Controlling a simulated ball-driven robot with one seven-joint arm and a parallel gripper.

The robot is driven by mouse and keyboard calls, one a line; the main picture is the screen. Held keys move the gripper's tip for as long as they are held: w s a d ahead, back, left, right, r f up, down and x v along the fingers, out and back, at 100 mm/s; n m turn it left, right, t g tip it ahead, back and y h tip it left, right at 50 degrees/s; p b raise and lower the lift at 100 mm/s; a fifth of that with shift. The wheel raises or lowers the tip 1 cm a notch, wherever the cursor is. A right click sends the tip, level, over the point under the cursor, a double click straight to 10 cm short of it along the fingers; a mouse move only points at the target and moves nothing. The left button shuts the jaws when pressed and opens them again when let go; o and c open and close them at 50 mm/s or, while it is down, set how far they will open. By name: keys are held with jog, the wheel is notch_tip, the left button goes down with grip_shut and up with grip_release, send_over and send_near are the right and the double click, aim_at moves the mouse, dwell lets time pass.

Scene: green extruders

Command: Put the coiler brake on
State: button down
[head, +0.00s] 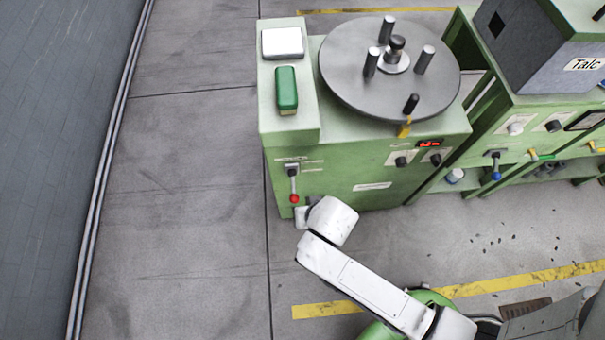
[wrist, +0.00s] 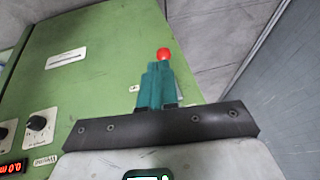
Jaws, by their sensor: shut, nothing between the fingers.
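The green coiler (head: 345,155) stands at the top middle of the head view, with a round grey turntable (head: 345,75) on top. Its brake lever, with a red knob (head: 294,198), hangs down from a dark pivot on the left part of the front panel. In the wrist view the red knob (wrist: 163,54) shows just beyond my teal fingertips. My gripper (wrist: 159,68) is shut and empty, with its fingers together. The knob's lower part is hidden behind the fingertips; I cannot tell whether they touch it. In the head view my wrist is just below the knob.
Black dials (head: 400,161) and a red display (head: 429,143) sit on the panel's right side. A neighbouring green machine with a blue-tipped lever (head: 496,175) stands at the right. The floor left of the coiler is clear up to a grey wall (head: 60,120).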

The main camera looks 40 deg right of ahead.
jog(key=v, duration=0.3)
jog(key=shift+s+a+r, duration=0.1)
jog(key=shift+s+a, duration=0.05)
jog(key=shift+s, duration=0.2)
jog(key=s+d+r+n+g, duration=0.3)
jog(key=s+d+r+n, duration=0.3)
jog(key=s+d+r, duration=0.2)
jog(key=shift+d+g, duration=0.4)
jog(key=shift+d, duration=0.45)
